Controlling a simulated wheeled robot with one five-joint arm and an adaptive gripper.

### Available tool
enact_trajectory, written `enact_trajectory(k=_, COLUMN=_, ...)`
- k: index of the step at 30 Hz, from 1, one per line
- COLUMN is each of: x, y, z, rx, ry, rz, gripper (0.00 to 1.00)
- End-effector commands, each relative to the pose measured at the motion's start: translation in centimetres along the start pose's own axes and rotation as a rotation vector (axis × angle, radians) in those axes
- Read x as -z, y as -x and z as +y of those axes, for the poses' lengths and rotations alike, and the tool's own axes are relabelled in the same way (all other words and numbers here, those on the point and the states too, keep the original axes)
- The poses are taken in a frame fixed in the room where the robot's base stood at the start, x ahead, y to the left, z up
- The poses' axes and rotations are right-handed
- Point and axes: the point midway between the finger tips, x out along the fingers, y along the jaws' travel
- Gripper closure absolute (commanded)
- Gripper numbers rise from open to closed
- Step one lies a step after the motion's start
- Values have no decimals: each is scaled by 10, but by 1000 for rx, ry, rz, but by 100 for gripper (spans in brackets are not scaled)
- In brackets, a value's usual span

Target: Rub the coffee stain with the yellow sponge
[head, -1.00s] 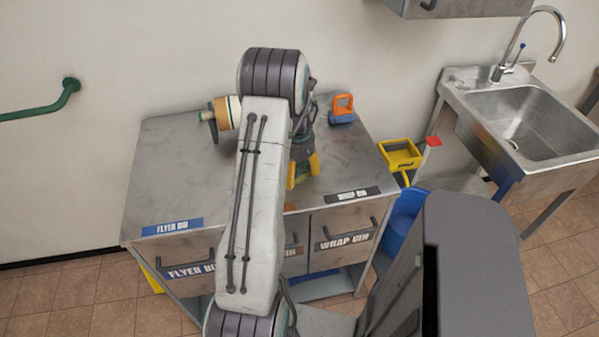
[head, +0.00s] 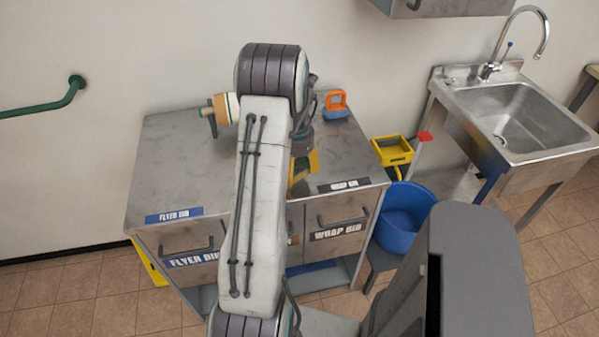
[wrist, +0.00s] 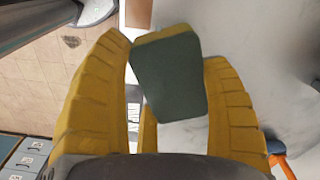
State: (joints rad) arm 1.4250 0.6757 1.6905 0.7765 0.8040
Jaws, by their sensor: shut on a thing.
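The sponge (wrist: 167,78) shows in the wrist view with a dark green face and a thin yellow edge. It sits tilted between the yellow fingers of my gripper (wrist: 170,100), which is shut on it. In the head view my gripper (head: 304,168) is over the front right part of the metal worktop (head: 175,150), behind my arm and near the WRAP BIN label. I cannot make out the coffee stain in either view; my arm hides part of the worktop. I cannot tell whether the sponge touches the surface.
A tape roll (head: 226,108) stands at the back left of the worktop, and an orange and blue object (head: 336,104) at the back right. A yellow tray (head: 393,151), a blue bucket (head: 403,215) and a sink (head: 520,120) are to the right. The left worktop is clear.

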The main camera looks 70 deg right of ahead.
Motion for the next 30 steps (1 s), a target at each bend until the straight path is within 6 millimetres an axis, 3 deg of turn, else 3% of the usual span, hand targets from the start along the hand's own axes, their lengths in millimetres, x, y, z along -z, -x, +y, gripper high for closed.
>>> enact_trajectory(k=13, x=-10, y=41, z=-6, rx=1, ry=16, rz=1, gripper=53)
enact_trajectory(k=26, x=-12, y=42, z=-7, rx=1, ry=22, rz=1, gripper=53)
enact_trajectory(k=30, x=-25, y=42, z=-19, rx=0, ry=61, rz=1, gripper=53)
